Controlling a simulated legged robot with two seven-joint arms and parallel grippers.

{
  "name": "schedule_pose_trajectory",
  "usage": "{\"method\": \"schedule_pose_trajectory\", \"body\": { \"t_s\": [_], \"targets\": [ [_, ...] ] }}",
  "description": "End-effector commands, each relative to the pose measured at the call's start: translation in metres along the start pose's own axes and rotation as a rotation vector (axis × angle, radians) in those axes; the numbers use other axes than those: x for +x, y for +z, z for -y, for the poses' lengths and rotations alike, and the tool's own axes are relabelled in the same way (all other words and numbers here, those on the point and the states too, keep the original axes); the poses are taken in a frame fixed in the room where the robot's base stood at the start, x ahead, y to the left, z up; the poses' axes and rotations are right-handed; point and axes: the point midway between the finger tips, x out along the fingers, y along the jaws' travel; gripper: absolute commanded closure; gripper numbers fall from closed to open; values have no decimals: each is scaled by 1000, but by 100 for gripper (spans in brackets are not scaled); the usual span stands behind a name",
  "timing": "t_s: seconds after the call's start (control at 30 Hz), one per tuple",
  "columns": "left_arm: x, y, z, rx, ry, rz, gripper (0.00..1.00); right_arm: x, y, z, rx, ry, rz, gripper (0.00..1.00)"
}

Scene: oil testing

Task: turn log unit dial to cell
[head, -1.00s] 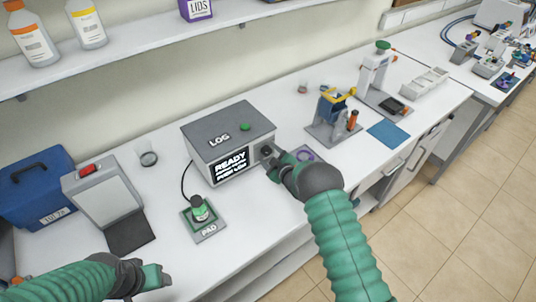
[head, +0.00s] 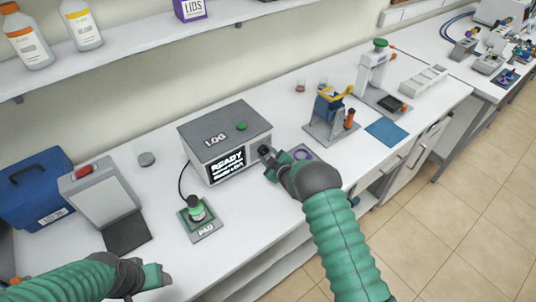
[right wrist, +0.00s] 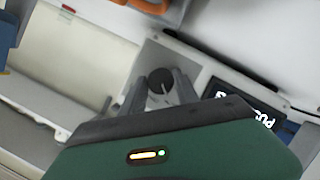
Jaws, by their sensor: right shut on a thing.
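The black dial (head: 264,150) is on the front face, right of the screen. My right gripper (head: 267,161) is at the dial. In the right wrist view its two fingers (right wrist: 160,92) stand on either side of the round dial (right wrist: 160,79), shut on it. The dial's setting marks are not legible. My left gripper (head: 150,280) is at the lower left, away from the unit.
A pad (head: 206,227) with a small green-labelled jar (head: 196,209) sits in front of the unit, joined by a cable. A grey panel device (head: 103,197) and blue case (head: 35,188) stand left. A yellow-and-blue fixture (head: 330,112) stands right. A shelf hangs above.

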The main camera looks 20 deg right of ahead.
Motion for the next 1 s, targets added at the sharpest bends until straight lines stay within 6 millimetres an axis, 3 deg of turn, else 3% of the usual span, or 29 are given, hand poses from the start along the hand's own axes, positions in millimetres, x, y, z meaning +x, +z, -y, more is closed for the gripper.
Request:
{"method": "schedule_pose_trajectory", "body": {
  "t_s": [0.37, 1.0],
  "targets": [
    [8, 2, 0, -1, 0, 0, 39, 0, 2, -2, 110, -37, -8, 100],
    [25, 6, 0, 0, 0, 0, 39, 1, 5, -7, 608, -219, -34, 100]
  ]
}}
